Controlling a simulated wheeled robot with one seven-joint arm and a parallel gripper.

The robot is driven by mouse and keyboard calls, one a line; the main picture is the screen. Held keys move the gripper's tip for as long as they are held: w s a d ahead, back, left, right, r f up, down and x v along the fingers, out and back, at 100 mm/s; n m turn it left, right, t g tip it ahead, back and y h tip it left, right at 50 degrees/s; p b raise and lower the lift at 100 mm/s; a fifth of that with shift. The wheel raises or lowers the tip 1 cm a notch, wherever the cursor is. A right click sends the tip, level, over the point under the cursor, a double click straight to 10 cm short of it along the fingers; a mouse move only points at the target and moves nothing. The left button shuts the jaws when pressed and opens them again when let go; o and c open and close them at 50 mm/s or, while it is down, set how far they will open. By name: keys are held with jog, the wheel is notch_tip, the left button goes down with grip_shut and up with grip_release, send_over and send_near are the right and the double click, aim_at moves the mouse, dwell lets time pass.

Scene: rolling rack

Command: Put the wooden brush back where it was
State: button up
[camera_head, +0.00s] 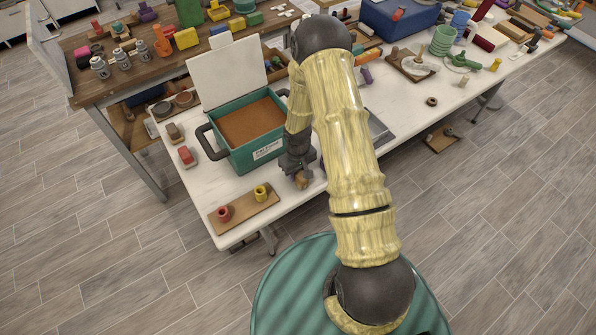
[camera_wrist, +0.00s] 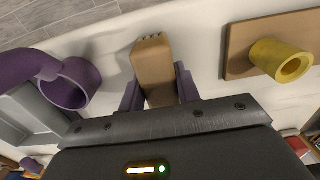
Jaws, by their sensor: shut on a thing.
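The wooden brush (camera_wrist: 153,58) is a light brown block with a toothed far end. It sits between the two purple fingers of my gripper (camera_wrist: 157,82) in the wrist view, and the gripper is shut on it. In the head view my gripper (camera_head: 299,172) is low over the near part of the white table, right of the teal box, with the brush (camera_head: 302,181) below it, partly hidden. I cannot tell whether the brush touches the table.
A wooden board (camera_head: 242,210) carries a red cup (camera_head: 223,213) and a yellow cup (camera_head: 262,192); the yellow cup (camera_wrist: 283,61) shows right of the brush in the wrist view. A purple ring-shaped vessel (camera_wrist: 72,84) is left. The teal open box (camera_head: 238,157) stands behind the board.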

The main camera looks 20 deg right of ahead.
jog(key=shift+f, duration=0.15)
jog(key=o, duration=1.1)
notch_tip(320, 180, up, 12)
jog(key=b, duration=0.2)
jog(key=shift+r, duration=0.2)
jog(key=s+r+m+t, duration=0.2)
jog(key=s+r+m, duration=0.1)
jog(key=s+r, duration=1.1)
jog(key=shift+s+r+m+t, duration=0.15)
jog(key=shift+r+m+t, duration=0.15)
jog(key=shift+r, duration=0.25)
